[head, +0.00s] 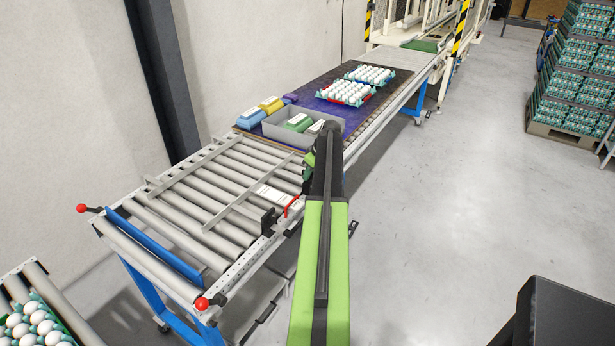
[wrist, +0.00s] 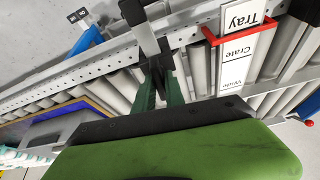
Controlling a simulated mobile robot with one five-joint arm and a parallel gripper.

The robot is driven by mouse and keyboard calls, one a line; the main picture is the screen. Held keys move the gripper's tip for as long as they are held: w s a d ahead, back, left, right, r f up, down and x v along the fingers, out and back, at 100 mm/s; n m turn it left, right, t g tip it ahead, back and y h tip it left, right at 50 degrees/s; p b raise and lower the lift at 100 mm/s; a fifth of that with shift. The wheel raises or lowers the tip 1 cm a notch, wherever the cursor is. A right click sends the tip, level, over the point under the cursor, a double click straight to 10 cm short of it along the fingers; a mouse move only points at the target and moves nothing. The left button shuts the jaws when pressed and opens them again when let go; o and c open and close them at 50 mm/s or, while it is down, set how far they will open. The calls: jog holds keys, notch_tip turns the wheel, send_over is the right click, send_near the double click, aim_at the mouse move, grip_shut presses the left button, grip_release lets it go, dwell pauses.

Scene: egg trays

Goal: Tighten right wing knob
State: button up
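My gripper (wrist: 158,88) shows in the wrist view as two dark green fingers beyond my green and black arm link. The fingertips are at a dark clamp-like piece (wrist: 156,62) on the perforated side rail; a grey-topped post (wrist: 140,28) rises there. I cannot make out the wing knob itself or whether the fingers touch it. In the head view my arm hides most of this spot. A black bracket (head: 268,222) stands on the rail nearer the camera, beside the label plate (wrist: 232,60) reading Tray, Crate, Wide. A red frame (wrist: 212,34) surrounds the word Tray.
The roller conveyor (head: 215,180) has guide bars across it. A grey bin (head: 285,135) with cartons stands behind it, and egg trays (head: 345,93) sit farther back on the purple belt. Stacked crates (head: 575,85) stand at right. The floor (head: 450,200) is clear beside my arm.

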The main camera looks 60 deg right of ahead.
jog(key=shift+a+f, duration=0.1)
jog(key=shift+a, duration=0.15)
grip_shut()
jog(key=shift+d+m, duration=0.1)
jog(key=shift+m, duration=0.2)
jog(key=m+h, duration=0.1)
jog(key=m, duration=0.2)
jog(key=m+h, duration=0.1)
jog(key=m, duration=0.1)
jog(key=m+g, duration=0.1)
jog(key=m, duration=0.1)
jog(key=shift+w+d+m+g+h, duration=0.1)
jog(key=shift+m+g+h, duration=0.2)
jog(key=shift+m+h, duration=0.1)
jog(key=m, duration=0.2)
jog(key=m+g+h, duration=0.1)
jog(key=m, duration=0.1)
jog(key=shift+d+g, duration=0.1)
jog(key=shift+g, duration=0.2)
jog(key=shift+m+g, duration=0.7)
jog(key=shift+m, duration=1.4)
